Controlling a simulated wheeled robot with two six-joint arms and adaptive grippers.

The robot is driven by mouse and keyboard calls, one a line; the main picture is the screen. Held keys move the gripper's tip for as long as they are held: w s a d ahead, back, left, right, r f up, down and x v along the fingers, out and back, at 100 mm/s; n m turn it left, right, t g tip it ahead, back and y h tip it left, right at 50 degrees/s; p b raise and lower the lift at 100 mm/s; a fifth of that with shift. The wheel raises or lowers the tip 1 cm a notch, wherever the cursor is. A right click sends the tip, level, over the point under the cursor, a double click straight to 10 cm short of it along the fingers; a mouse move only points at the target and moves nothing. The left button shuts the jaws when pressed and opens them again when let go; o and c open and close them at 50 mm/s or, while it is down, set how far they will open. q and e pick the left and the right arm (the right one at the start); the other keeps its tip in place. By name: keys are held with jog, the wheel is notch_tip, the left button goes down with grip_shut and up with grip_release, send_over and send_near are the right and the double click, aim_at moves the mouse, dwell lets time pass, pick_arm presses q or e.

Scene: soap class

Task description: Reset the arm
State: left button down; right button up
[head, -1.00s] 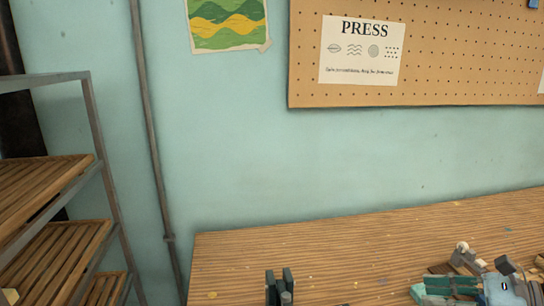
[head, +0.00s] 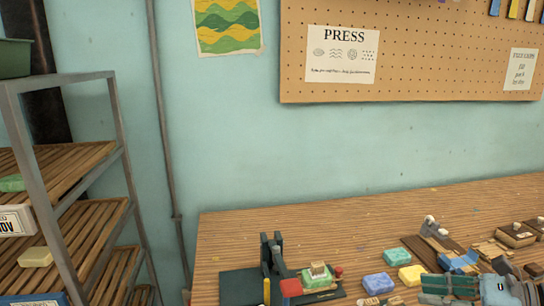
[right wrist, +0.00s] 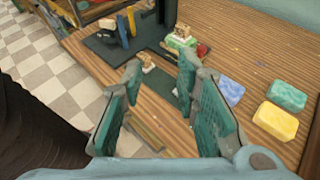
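My right gripper (head: 455,287) shows at the bottom right of the head view, over the wooden table (head: 330,228). In the right wrist view its two teal-padded fingers (right wrist: 161,68) stand well apart, with nothing held between them. A small pale piece with a wooden look (right wrist: 148,62) shows in the gap, beyond the fingers. My left gripper is in neither current view.
A dark press-like stand (head: 272,252) is on the table beside a green soap on a block (head: 318,277). Blue (head: 379,283), teal (head: 397,257) and yellow (head: 412,274) soaps lie left of my right gripper.

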jog(key=f+m+t+h, duration=0.2)
jog(key=f+m+h, duration=0.1)
jog(key=m, duration=0.6)
jog(key=f+m+t+h, duration=0.2)
jog(key=f+m+h, duration=0.2)
jog(key=m, duration=0.5)
jog(key=w+a+f+m+t+h, duration=0.1)
jog(key=f+m+t+h, duration=0.1)
jog(key=m, duration=0.6)
notch_tip(320, 180, down, 2)
jog(key=shift+a+f+m+t+h, duration=0.15)
jog(key=shift+m+t+h, duration=0.2)
jog(key=shift+h, duration=0.45)
jog(key=s+a+f+m+g, duration=0.4)
jog(key=s+f+m, duration=0.15)
jog(key=s, duration=0.25)
jog(key=s+a+f+m+g, duration=0.3)
jog(key=s+f+m+g, duration=0.1)
jog(key=s+m, duration=0.3)
jog(key=s+a+f+m+g, duration=0.4)
jog(key=s+f+m, duration=0.15)
jog(key=s, duration=0.25)
notch_tip(320, 180, down, 19)
jog(key=s+d+g, duration=0.2)
jog(key=s+f, duration=1.1)
jog(key=s, duration=0.2)
jog(key=shift+s+d+f+h+p, duration=0.15)
jog(key=shift+s+d+h+p, duration=0.15)
jog(key=shift+d+p, duration=0.15)
